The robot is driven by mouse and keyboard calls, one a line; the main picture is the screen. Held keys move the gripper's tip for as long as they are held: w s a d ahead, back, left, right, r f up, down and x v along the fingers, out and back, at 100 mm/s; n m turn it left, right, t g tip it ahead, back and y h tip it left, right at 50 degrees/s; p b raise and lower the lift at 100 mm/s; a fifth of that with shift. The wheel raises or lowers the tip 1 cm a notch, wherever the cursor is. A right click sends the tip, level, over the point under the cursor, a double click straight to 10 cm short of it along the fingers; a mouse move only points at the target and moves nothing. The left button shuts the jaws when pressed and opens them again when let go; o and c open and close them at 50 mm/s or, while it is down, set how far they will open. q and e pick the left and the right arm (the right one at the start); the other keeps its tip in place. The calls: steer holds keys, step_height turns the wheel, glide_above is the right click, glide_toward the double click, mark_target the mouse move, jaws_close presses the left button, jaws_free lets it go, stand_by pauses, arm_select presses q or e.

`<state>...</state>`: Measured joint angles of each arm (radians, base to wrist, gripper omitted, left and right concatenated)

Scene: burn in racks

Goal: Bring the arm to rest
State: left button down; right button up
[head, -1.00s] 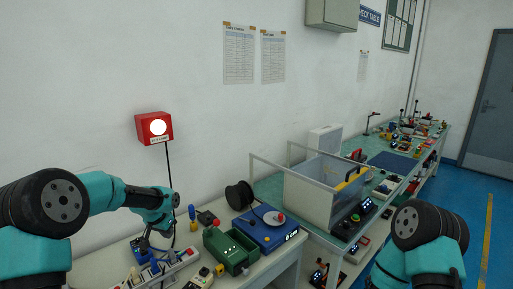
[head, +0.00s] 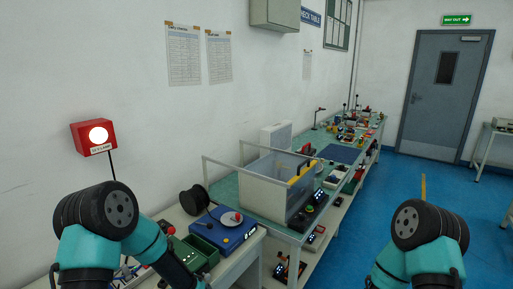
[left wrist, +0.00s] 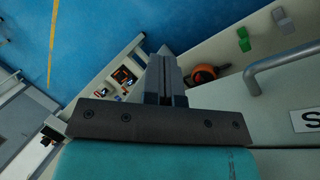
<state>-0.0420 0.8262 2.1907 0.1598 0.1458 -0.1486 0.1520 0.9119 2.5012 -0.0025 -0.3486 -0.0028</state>
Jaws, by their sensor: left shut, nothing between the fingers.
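My left arm (head: 150,240) is folded at the lower left of the head view, its forearm running down past the bottom edge. Its gripper is out of the head view there. In the left wrist view my left gripper (left wrist: 165,72) is shut, its fingers together with nothing between them, over the blue floor and the bench side. My right arm (head: 428,235) is at the lower right of the head view. Its gripper is not seen.
A bench carries a blue box (head: 222,228), a green bin (head: 195,252) and a clear-sided enclosure (head: 265,190). A lit red alarm box (head: 95,137) hangs on the wall. The wrist view shows a grey handle (left wrist: 285,62) and an orange-black object (left wrist: 205,75).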

arm_select(q)
steer(key=s+a+f+n, duration=0.1)
steer(key=s+a+f, duration=0.2)
steer(key=s, duration=0.2)
steer(key=s+a+f+n+t, duration=0.1)
steer(key=s+a+f, duration=0.2)
steer(key=s, duration=0.3)
steer(key=shift+s, duration=0.15)
